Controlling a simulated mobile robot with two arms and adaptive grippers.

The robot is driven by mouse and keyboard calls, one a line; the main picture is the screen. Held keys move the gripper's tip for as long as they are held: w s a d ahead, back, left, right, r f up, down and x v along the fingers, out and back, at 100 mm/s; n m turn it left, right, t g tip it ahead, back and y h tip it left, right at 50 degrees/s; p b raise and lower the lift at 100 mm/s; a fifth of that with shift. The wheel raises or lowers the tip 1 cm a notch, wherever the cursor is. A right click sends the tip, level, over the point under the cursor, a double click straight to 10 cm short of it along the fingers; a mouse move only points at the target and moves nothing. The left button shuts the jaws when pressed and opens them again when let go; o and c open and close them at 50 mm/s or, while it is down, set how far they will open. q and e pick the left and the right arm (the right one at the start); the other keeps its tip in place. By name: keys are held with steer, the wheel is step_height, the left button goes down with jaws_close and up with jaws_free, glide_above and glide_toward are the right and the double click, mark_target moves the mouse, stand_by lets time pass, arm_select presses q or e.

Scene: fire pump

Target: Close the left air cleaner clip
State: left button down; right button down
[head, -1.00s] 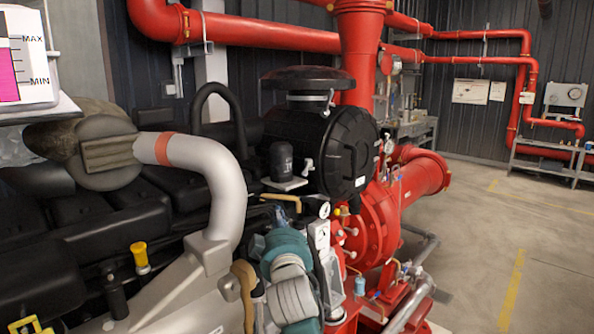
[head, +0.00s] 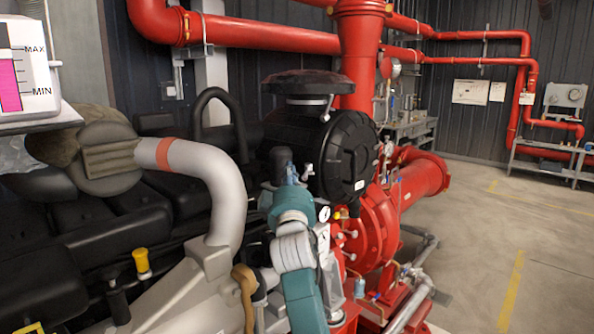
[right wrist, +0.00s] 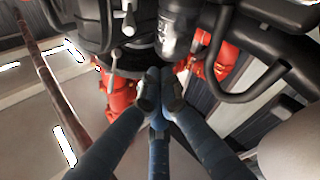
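The air cleaner (head: 345,150) is a black ribbed drum in the middle of the head view, with a flat black cap on top. A small pale clip (head: 309,170) shows at its lower left edge, and another metal clip (head: 327,106) shows near its top. In the right wrist view, a pale clip lever (right wrist: 128,20) sits ahead of the fingers, left of centre. My right gripper (head: 290,174) is raised just left of the drum, apart from the clips. Its blue fingers (right wrist: 160,88) have their dark tips together, with nothing visible between them. My left gripper is out of view.
A dark canister (right wrist: 174,28) stands close ahead of the right fingers. A thick grey pipe (head: 225,180) and black engine covers (head: 120,215) lie to the left. The red pump (head: 380,225) is to the right. Open floor (head: 480,250) lies farther right.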

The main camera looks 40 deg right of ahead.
mark_target(307, 172)
steer(key=p+x, duration=0.1)
steer(key=x, duration=0.4)
steer(key=shift+w+d, duration=0.15)
steer(key=shift+d, duration=0.05)
steer(key=s+f, duration=0.1)
steer(key=s+d+f+p, duration=0.1)
steer(key=f, duration=0.1)
steer(key=shift+f, duration=0.2)
